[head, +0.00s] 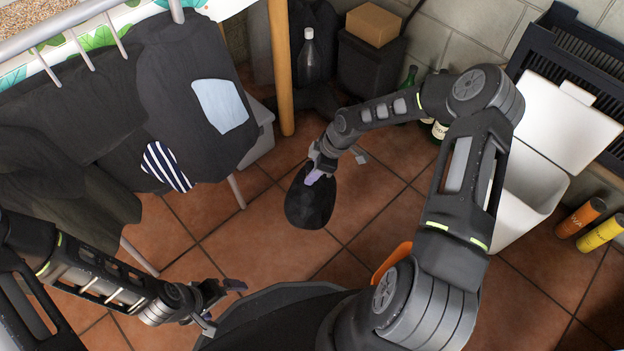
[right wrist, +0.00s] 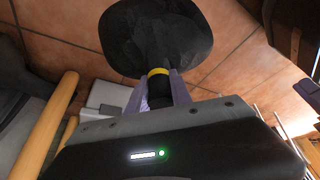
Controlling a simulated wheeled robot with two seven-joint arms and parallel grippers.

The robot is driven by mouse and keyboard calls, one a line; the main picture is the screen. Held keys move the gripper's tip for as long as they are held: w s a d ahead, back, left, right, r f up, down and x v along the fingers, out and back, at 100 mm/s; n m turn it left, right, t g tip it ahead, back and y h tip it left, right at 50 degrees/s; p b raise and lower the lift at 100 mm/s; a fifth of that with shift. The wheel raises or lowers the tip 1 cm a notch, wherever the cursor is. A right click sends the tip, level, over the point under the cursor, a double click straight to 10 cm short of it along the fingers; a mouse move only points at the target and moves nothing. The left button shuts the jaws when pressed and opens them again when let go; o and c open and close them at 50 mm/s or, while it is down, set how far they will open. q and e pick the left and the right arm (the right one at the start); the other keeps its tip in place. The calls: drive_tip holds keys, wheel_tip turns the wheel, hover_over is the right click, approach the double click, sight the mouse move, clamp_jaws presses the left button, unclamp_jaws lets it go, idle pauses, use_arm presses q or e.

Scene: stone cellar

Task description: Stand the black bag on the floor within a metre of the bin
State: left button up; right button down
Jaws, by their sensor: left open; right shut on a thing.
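The black bag (head: 311,203) is in the middle of the head view, over the red tile floor. My right gripper (head: 319,174) is shut on its neck. In the right wrist view the bag (right wrist: 155,38) bulges beyond the fingers (right wrist: 159,92), with a yellow band (right wrist: 158,72) around its neck. I cannot tell whether the bag touches the floor. A white bin (head: 522,195) with its lid raised stands to the right, partly hidden behind my right arm. My left gripper (head: 224,305) is open and empty at the lower left, apart from the bag.
A rack with dark clothes (head: 150,110) fills the left. A wooden post (head: 281,70), a dark box with a cardboard box (head: 373,25) on it, and bottles stand at the back. Tiles (head: 390,185) between bag and bin look clear.

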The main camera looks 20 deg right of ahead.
drive_tip(key=shift+w+f+b, duration=0.1)
drive_tip(key=shift+f+b, duration=0.65)
drive_tip(key=shift+f, duration=1)
drive_tip(key=shift+f, duration=0.2)
drive_tip(key=c, duration=1.1)
unclamp_jaws()
drive_tip(key=shift+c, duration=0.2)
drive_tip(key=shift+r, duration=0.15)
drive_tip(key=shift+r, duration=0.2)
drive_tip(key=p+v, duration=0.4)
drive_tip(key=v, duration=0.7)
drive_tip(key=shift+r+p, duration=0.3)
